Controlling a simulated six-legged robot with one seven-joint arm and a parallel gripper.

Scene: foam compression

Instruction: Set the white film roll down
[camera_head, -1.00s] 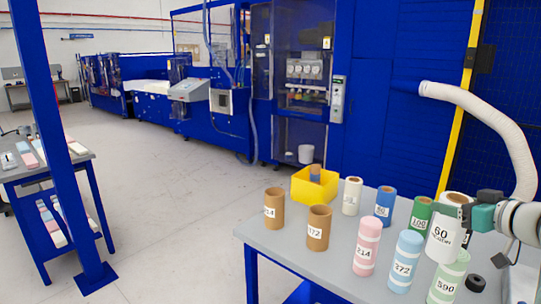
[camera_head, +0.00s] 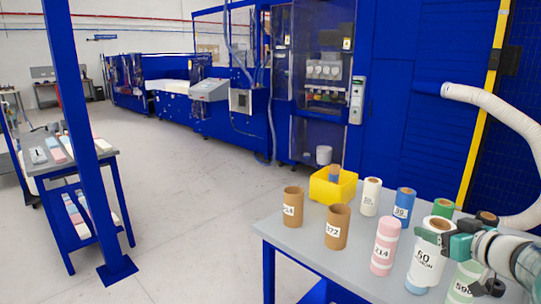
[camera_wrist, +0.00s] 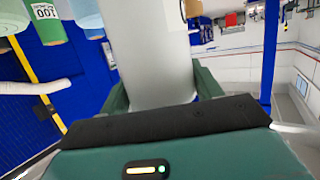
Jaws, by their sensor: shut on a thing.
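The large white film roll (camera_head: 428,262), labelled 60, is upright in my gripper (camera_head: 437,238) at the right of the head view. It hides most of a light blue roll (camera_head: 414,289), whose lower edge shows beneath it. Whether the white roll touches the table or another roll cannot be told. In the wrist view the white roll (camera_wrist: 150,50) stands between the green jaws (camera_wrist: 160,95), which are shut on it. The grey table (camera_head: 325,262) is below.
Two brown cores (camera_head: 337,227), a pink roll (camera_head: 384,248), a smaller white roll (camera_head: 371,197), a blue roll (camera_head: 404,203) and green rolls (camera_head: 443,208) crowd the table. A yellow bin (camera_head: 333,188) stands at its back. The left front tabletop is bare.

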